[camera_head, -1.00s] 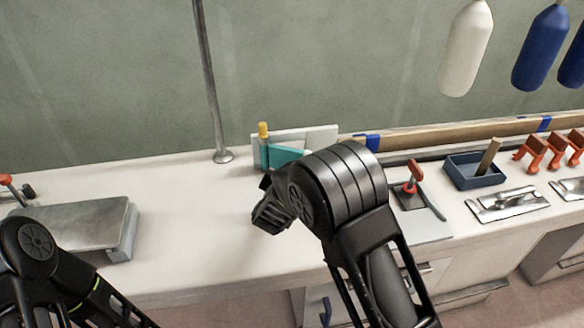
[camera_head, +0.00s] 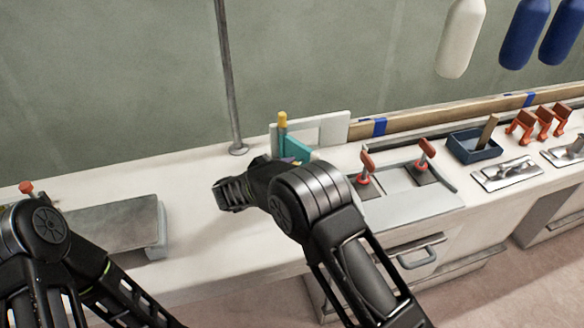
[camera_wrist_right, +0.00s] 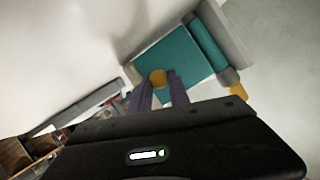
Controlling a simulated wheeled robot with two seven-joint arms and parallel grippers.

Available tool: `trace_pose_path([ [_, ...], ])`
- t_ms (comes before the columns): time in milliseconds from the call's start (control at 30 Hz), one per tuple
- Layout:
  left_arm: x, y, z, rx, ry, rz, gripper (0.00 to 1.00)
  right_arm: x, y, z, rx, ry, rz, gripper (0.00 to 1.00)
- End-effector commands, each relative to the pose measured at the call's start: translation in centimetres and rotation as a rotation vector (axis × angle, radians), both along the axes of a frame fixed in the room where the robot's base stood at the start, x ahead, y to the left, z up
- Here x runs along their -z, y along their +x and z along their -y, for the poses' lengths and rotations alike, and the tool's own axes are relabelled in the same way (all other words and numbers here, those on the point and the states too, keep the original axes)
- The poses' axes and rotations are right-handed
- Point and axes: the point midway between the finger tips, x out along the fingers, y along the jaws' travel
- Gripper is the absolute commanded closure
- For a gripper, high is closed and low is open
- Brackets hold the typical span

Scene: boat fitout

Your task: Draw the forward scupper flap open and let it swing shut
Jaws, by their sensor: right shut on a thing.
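The scupper flap is a teal plate (camera_head: 297,149) by a pale upright panel (camera_head: 333,129) at the back of the counter, with a yellow-capped post (camera_head: 282,121) at its left. In the right wrist view the teal plate (camera_wrist_right: 155,58) fills the middle, with a teal roll along its edge and a round yellow knob (camera_wrist_right: 159,78) on it. My right gripper (camera_head: 290,160) is at the flap, its purple fingers (camera_wrist_right: 160,92) shut on the knob. My wrist hides the flap's lower part; I cannot tell how far it stands open. My left gripper is out of view.
Two red-handled latches (camera_head: 425,152) stand on a grey plate right of my arm. A blue tray (camera_head: 474,147) and orange clips (camera_head: 545,121) are further right. A metal post (camera_head: 229,85) rises behind. A grey slab (camera_head: 112,223) lies left, with bare counter between.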

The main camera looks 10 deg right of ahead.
Motion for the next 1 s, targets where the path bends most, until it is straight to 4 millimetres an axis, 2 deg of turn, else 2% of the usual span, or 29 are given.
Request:
trace_pose_path([
  [300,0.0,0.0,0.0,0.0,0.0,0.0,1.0,-0.1,0.0,0.2,0.005,-0.001,0.003,1.0],
  [333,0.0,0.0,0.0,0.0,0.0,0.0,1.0,-0.1,0.0,0.2,0.006,0.0,0.003,0.75],
  [567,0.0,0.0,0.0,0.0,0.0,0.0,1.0,-0.1,0.0,0.1,0.003,0.0,0.001,0.56],
  [867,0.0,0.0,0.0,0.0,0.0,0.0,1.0,-0.1,-0.1,-0.1,0.002,0.001,0.001,0.56],
  [1000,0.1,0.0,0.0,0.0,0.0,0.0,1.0,-0.4,-0.7,-0.8,0.002,0.001,0.001,0.56],
])
